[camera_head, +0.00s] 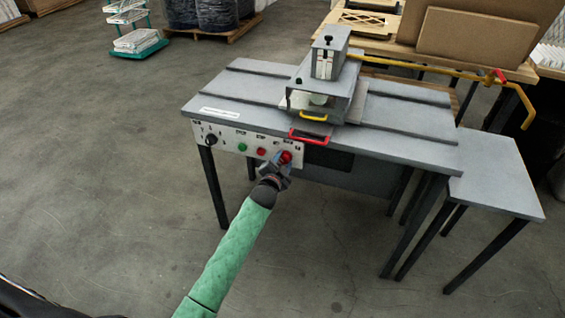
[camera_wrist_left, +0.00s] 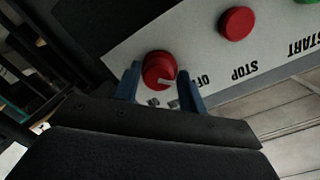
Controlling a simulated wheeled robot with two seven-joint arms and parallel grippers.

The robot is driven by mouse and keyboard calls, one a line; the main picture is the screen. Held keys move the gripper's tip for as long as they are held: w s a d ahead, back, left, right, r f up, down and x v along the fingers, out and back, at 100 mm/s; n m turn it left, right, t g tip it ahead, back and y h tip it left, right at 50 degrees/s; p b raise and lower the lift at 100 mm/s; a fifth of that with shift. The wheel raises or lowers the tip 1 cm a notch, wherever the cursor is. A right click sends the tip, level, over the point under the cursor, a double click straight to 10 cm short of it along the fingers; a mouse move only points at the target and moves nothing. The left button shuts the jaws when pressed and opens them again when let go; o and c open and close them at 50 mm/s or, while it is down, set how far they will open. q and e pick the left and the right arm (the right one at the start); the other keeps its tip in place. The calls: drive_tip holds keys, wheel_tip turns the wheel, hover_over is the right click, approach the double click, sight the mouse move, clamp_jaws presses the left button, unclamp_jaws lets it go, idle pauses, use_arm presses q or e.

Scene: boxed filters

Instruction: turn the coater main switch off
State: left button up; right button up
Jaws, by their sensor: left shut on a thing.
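The coater (camera_head: 400,125) is a grey machine table with a white control panel (camera_head: 228,138) on its front left. The main switch is a red round knob (camera_head: 286,156) at the panel's right end. In the left wrist view the red knob (camera_wrist_left: 158,70) has a white pointer mark and the letters "OFF" and "ON" beside it, partly hidden by a finger. My left gripper (camera_wrist_left: 163,85) has its blue fingers on either side of the knob and is shut on it. In the head view my left gripper (camera_head: 279,170) reaches up to the panel. My right gripper is not in view.
On the panel are a red STOP button (camera_wrist_left: 237,23), a green START button (camera_head: 242,147) and a black knob (camera_head: 210,139). The floor in front is clear.

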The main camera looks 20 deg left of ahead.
use_arm(q)
drive_tip(key=shift+f, duration=0.15)
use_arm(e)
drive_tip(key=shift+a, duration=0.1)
use_arm(q)
drive_tip(key=o, duration=0.7)
drive_tip(key=shift+d, duration=0.1)
drive_tip(key=shift+o, duration=0.6)
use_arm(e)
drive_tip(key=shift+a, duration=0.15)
use_arm(q)
drive_tip(key=s+b, duration=0.1)
drive_tip(key=s, duration=0.6)
drive_tip(key=shift+s+r, duration=0.35)
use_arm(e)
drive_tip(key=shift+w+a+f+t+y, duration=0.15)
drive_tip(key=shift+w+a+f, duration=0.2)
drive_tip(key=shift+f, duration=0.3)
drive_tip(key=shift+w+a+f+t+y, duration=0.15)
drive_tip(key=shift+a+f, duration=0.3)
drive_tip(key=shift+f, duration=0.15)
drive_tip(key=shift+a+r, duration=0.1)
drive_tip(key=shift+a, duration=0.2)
